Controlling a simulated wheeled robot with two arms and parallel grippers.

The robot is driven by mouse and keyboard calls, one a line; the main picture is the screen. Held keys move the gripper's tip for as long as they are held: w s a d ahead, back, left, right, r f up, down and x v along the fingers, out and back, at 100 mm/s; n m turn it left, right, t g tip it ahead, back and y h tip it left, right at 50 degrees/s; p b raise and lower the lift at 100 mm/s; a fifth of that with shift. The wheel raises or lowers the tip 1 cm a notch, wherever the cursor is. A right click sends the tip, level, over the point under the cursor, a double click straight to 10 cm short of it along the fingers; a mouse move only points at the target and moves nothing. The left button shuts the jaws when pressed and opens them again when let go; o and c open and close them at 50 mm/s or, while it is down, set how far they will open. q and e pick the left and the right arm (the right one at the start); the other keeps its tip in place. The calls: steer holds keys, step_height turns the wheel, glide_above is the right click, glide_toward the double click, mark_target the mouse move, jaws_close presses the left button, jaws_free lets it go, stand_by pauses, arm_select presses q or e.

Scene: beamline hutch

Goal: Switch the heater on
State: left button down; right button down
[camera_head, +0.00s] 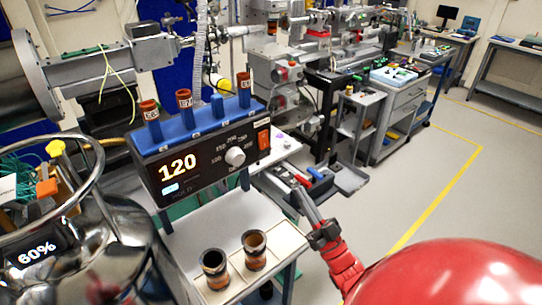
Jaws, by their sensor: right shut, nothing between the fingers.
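The heater unit (200,165) is a dark box with a blue top, standing left of centre. Its display (178,166) reads 120, with a small lit blue field below it. A pale round knob (235,157) sits on a printed dial. An orange rocker switch (264,139) is at the right end of the front panel; I cannot tell which way it is pressed. My right gripper (299,192) is shut and empty, to the right of and below the switch, apart from the panel in the picture. My left gripper is out of view.
Several labelled tubes (184,103) stand in the heater's blue top. Two brown-banded cups (214,268) stand on a white shelf (225,218) below. A shiny vessel (105,255) reading 60% fills the lower left. Beamline equipment stands behind; open floor (440,180) lies right.

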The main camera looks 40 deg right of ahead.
steer(key=p, duration=0.3)
glide_toward(265, 142)
step_height(265, 142, up, 4)
steer(key=shift+w+a+f+p, duration=0.1)
steer(key=shift+w+f+p, duration=0.1)
steer(key=shift+w, duration=0.95)
steer(key=shift+w+a+f+p, duration=0.1)
steer(key=shift+w+p, duration=0.1)
steer(key=shift+w, duration=0.9)
